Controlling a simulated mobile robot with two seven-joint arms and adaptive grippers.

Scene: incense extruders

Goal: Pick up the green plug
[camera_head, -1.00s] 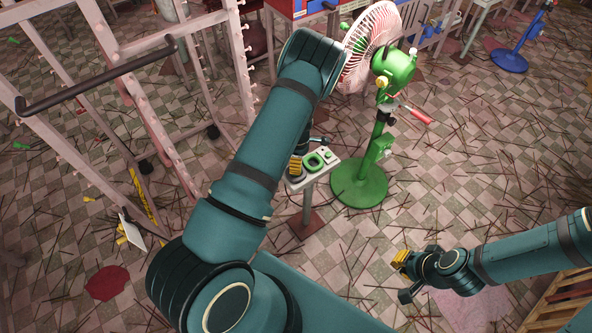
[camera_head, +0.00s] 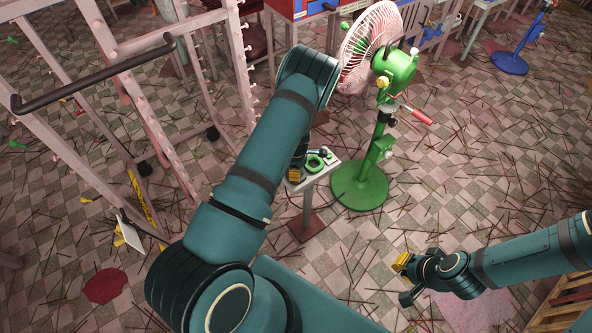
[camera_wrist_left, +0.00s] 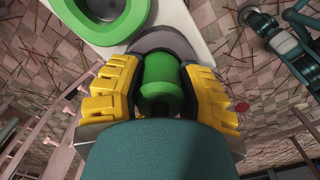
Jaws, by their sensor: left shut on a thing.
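The green plug (camera_wrist_left: 162,85) is a short rounded cylinder in the left wrist view. My left gripper (camera_wrist_left: 163,95) has its yellow fingers closed on both sides of it. In the head view my left gripper (camera_head: 295,174) is at the left edge of a small white-topped stand (camera_head: 323,170), and my arm hides most of it and the plug. I cannot tell whether the plug touches the stand. My right gripper (camera_head: 404,280) is far from the stand, at lower right, with a yellow finger pad showing; its opening is unclear.
A green ring (camera_head: 314,163) lies on the stand top, beside a grey round part (camera_wrist_left: 170,42). A green pedestal (camera_head: 360,188) with a pink fan (camera_head: 365,45) stands just right. A pale rack (camera_head: 130,100) is at left. Thin sticks litter the tiled floor.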

